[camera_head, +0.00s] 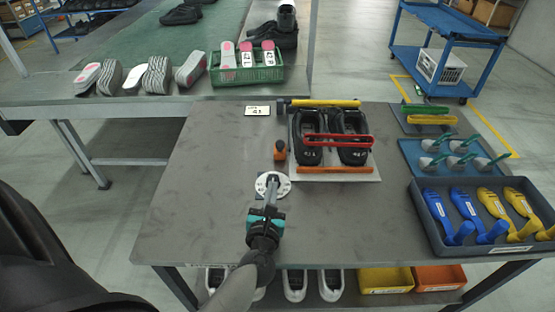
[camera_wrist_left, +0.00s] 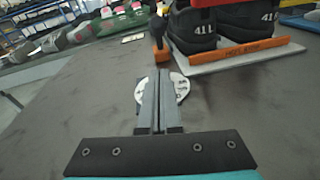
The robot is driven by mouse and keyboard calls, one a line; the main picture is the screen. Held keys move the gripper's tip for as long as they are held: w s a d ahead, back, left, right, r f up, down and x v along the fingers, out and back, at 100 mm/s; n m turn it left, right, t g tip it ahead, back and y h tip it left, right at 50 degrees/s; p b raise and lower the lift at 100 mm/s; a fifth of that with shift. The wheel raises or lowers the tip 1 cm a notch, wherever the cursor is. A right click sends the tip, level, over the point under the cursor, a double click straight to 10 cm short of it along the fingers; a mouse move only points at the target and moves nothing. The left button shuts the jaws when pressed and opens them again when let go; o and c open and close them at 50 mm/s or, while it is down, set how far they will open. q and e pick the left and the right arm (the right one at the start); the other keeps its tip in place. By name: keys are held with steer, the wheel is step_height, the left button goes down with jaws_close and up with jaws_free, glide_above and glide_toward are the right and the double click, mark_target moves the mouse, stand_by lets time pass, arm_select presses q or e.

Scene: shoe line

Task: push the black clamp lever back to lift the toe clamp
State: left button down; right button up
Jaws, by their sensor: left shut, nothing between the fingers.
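My left gripper (camera_head: 270,180) is shut and empty, over a round white disc (camera_head: 262,191) on the table. The gripper also shows in the left wrist view (camera_wrist_left: 157,76). A pair of black shoes (camera_head: 308,148) stands in a fixture plate (camera_head: 364,173), beyond and right of the gripper. A yellow bar (camera_head: 325,103) crosses the far end of the shoes, and a red bar (camera_head: 338,139) crosses over them. A small black part (camera_head: 281,106) at the yellow bar's left end looks like the clamp lever; I cannot be sure. My right gripper is not in view.
A small orange object with a dark top (camera_head: 280,153) stands between the gripper and the fixture's left side. An orange bar (camera_head: 335,170) lies along the fixture's near edge. A blue tray (camera_head: 450,158) and a grey tool tray (camera_head: 420,212) sit at right. The table's left is clear.

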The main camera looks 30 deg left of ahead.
mark_target(280, 147)
arm_select(q)
steer(key=x, duration=0.6)
steer(key=shift+w+b, duration=0.1)
steer(key=shift+b, duration=0.3)
steer(key=shift+w+a+r+p, duration=0.2)
steer(key=shift+w+r+p, duration=0.1)
steer(key=shift+w+r, duration=0.2)
steer(key=shift+w+a+r+p, duration=0.2)
steer(key=shift+w+r+p, duration=0.05)
steer(key=shift+w+r, duration=0.2)
steer(key=shift+w+a+r, duration=0.2)
steer(key=shift+w+r, duration=0.1)
steer(key=shift+w, duration=0.25)
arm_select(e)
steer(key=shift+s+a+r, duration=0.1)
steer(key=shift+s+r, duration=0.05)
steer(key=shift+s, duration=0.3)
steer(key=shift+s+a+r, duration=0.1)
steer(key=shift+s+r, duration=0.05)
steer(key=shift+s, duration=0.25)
